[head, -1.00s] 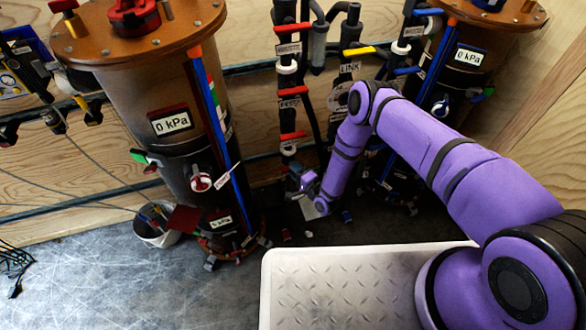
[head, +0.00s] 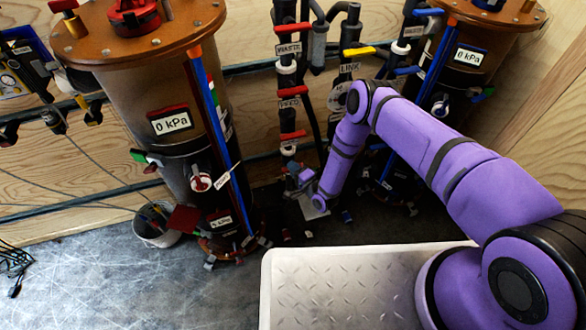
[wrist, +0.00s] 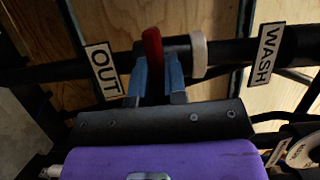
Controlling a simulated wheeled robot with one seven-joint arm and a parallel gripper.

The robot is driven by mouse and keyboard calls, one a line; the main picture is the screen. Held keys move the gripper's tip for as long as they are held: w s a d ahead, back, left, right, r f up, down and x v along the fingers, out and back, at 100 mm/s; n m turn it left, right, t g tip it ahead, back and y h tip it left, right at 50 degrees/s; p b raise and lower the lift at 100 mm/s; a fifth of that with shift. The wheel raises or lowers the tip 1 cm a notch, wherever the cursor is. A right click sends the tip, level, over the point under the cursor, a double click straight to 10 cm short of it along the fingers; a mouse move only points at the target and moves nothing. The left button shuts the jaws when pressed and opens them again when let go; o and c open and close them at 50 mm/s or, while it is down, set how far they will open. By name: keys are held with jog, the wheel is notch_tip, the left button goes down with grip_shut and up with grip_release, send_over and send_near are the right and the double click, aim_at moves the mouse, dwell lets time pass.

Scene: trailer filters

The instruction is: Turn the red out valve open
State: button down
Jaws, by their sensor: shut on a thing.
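The red handle of the out valve (wrist: 152,48) stands up between my fingers in the wrist view, on a black pipe beside the white "OUT" label (wrist: 102,69). My gripper (wrist: 155,80) has its two blue fingers on either side of the handle and is shut on it. The handle's lower part is hidden by the fingers. In the head view my gripper (head: 304,180) is low at the foot of the pipes, right of the left filter tank (head: 165,110); I cannot make out the handle there.
A "WASH" label (wrist: 266,54) and a white ring (wrist: 199,54) are on the pipe to the right. Red-handled valves (head: 291,91) rise above my gripper. A second tank (head: 468,85) stands behind my arm. A metal step plate (head: 340,290) is in front, with open floor at left.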

jog(key=shift+n, duration=0.3)
jog(key=n+h, duration=0.1)
jog(key=n, duration=0.2)
jog(key=shift+g, duration=0.4)
jog(key=n+h, duration=0.2)
jog(key=n, duration=0.1)
jog(key=shift+n, duration=0.3)
jog(key=n+h, duration=0.2)
jog(key=n, duration=0.1)
jog(key=shift+n+h, duration=1.1)
jog(key=shift+n, duration=0.3)
jog(key=c, duration=1.2)
grip_release()
jog(key=shift+o, duration=0.2)
